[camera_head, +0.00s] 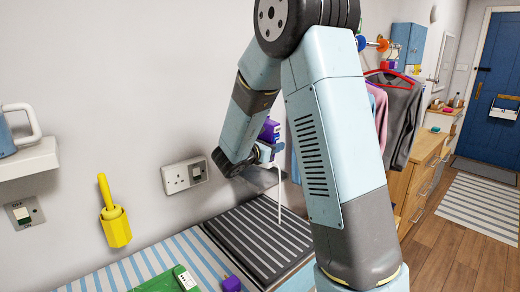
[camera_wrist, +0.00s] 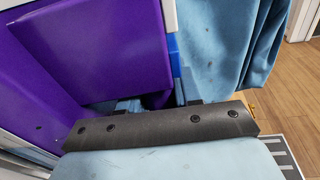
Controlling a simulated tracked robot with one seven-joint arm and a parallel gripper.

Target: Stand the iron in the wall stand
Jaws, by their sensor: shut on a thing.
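My gripper (camera_head: 268,153) is over the dark ribbed mat, partly hidden by my arm, and is shut on a purple thing (camera_head: 269,130). In the wrist view, large flat purple faces (camera_wrist: 110,45) fill the left side, with a narrow blue and white edge at their right. I cannot tell from these views whether this is the iron. A thin white strip (camera_head: 280,190) shows below my gripper. No stand is clearly recognisable. A white wall shelf (camera_head: 28,160) at the left edge carries a grey-blue thing with a white handle (camera_head: 22,125), cut off by the frame.
A yellow holder with a handle (camera_head: 115,225) and a socket (camera_head: 185,175) are on the wall. The dark ribbed mat (camera_head: 255,240) looks clear. A green thing (camera_head: 170,280) and a small purple thing (camera_head: 232,284) lie on the striped surface. Clothes (camera_head: 400,105) hang at the right.

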